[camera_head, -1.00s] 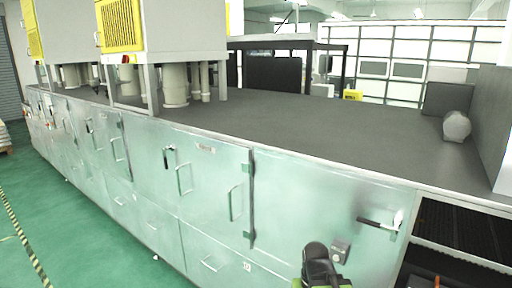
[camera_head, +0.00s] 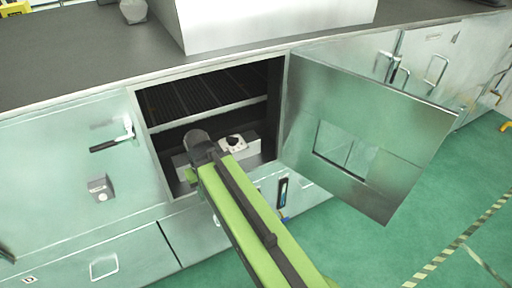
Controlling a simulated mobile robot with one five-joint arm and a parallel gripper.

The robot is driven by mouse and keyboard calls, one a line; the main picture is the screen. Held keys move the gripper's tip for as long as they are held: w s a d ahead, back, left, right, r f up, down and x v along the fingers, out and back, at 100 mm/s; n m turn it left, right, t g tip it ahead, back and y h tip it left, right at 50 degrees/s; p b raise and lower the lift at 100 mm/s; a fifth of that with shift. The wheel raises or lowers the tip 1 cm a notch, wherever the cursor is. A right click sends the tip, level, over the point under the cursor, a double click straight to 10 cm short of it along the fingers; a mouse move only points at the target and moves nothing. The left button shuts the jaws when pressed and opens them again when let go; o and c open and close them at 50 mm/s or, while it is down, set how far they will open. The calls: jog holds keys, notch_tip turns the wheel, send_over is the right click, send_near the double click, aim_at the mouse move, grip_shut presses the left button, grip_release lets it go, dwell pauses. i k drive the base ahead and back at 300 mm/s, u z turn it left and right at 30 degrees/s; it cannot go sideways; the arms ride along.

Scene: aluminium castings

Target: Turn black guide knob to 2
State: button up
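A small black knob (camera_head: 233,141) sits on a pale round dial on top of a light grey box (camera_head: 252,147). The box stands inside an open cabinet bay, just right of the dark joint at the end of my green arm. The dial's marks are too small to read, so the knob's setting cannot be told. My arm reaches from the lower right up to the bay opening and hides the left part of the box. My gripper cannot be made out beyond the dark joint.
A metal door (camera_head: 370,115) with a window stands swung open to the right of the bay. A dark rack (camera_head: 205,97) lies above the box inside. A lever handle (camera_head: 112,139) and a small latch box (camera_head: 100,187) project from the left panel. Green floor (camera_head: 400,230) is clear at lower right.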

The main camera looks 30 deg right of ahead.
aim_at(232, 142)
jog(key=u, duration=4.55)
jog(key=i, duration=0.1)
jog(key=z, duration=3.25)
jog(key=k, duration=0.85)
jog(key=z, duration=1.5)
jog(key=i, duration=1)
jog(key=u, duration=0.1)
